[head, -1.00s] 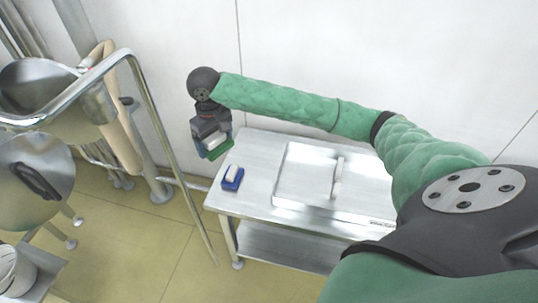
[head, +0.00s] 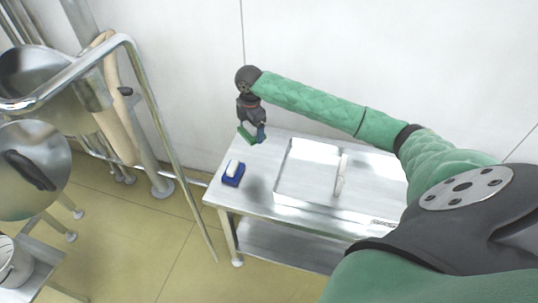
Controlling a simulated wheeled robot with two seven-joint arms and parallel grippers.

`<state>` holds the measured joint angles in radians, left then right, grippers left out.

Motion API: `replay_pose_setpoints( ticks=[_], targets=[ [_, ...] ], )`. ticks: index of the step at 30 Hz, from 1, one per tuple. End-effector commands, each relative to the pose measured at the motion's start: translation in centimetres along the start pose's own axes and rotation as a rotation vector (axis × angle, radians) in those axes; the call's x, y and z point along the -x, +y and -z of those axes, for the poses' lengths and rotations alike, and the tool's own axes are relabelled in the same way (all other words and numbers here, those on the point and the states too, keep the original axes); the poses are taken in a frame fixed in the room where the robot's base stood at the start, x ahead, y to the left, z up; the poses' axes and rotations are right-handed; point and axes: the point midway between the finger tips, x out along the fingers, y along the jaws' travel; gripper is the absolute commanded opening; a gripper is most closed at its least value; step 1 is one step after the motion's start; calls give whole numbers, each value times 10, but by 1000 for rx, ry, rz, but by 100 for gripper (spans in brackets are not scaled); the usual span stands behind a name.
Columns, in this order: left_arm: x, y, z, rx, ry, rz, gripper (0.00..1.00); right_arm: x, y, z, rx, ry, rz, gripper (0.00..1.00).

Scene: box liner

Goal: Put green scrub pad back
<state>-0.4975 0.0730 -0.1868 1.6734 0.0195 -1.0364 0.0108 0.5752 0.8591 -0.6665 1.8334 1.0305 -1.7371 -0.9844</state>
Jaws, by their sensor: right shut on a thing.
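My right gripper (head: 252,138) points down above the back left part of the steel table (head: 262,195). It is shut on the green scrub pad (head: 246,135), whose green edge shows at the fingertips. The pad appears to be held above the table top; the exact gap cannot be told. A blue pad with a white top (head: 233,173) lies on the table near its left edge, in front of and to the left of the gripper. My left gripper is not in view.
A shallow steel tray or lid with a handle (head: 341,175) lies on the table to the right. A metal rail (head: 160,120) and steel kettles (head: 35,165) stand at the left. The table's front left corner is clear.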

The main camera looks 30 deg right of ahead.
Motion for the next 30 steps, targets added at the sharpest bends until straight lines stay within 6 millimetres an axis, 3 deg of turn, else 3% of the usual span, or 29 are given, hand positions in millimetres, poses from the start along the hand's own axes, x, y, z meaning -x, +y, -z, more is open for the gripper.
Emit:
replay_pose_setpoints(
  ticks=[12, 21, 25, 30],
  targets=[
    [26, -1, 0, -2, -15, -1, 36, -40, 4, -65, 519, -15, 4, 64],
    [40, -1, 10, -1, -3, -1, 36, -54, 4, -80, 651, -17, 9, 64],
    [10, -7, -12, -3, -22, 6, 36, -70, 4, -80, 654, -17, 9, 64],
    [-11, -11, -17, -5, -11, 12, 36, -97, 4, -81, 653, -17, 9, 64]
  ],
)
